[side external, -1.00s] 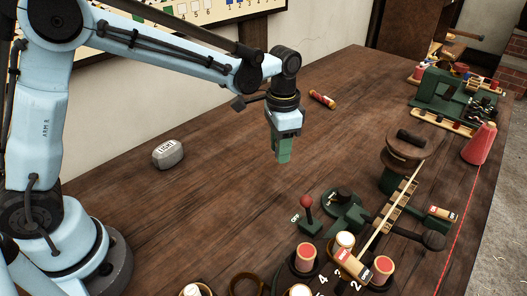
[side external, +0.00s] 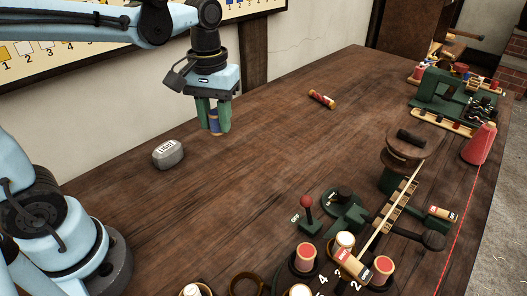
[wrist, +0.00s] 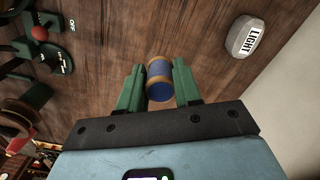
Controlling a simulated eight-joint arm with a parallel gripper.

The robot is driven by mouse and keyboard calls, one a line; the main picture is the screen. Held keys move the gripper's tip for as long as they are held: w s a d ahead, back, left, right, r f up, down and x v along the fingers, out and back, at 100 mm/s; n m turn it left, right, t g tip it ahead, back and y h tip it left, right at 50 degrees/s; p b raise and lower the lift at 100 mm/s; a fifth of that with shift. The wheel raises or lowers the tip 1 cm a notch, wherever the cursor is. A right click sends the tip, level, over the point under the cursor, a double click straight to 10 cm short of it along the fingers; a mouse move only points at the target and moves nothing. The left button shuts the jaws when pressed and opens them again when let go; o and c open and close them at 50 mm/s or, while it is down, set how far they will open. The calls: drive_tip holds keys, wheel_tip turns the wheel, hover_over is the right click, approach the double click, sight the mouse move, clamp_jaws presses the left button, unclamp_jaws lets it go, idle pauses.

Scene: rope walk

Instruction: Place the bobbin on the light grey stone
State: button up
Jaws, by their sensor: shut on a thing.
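My gripper (side external: 211,117) is shut on a blue bobbin (side external: 214,123) with tan ends. The bobbin is held above the table, between the green fingers, roughly upright in the side view. The wrist view shows the bobbin (wrist: 160,80) between the two fingertips (wrist: 158,83). The light grey stone (side external: 168,153), with a label on top, stands on the table to the left of and below my gripper. In the wrist view the stone (wrist: 243,37) is at the upper right, its label reading "LIGHT". The bobbin and the stone are apart.
The wooden table (side external: 270,180) is clear around the stone. A red-knobbed lever (side external: 307,212), several spools and a green machine (side external: 452,95) stand on the right and front. The wall is behind.

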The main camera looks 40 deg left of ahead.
drive_tip(key=s+a+n, duration=0.5)
drive_tip(key=n, duration=0.1)
hover_over(166, 148)
wheel_tip(166, 148, down, 6)
drive_tip(key=shift+f, duration=2.15)
drive_tip(key=shift+f, duration=0.1)
drive_tip(key=o, duration=1)
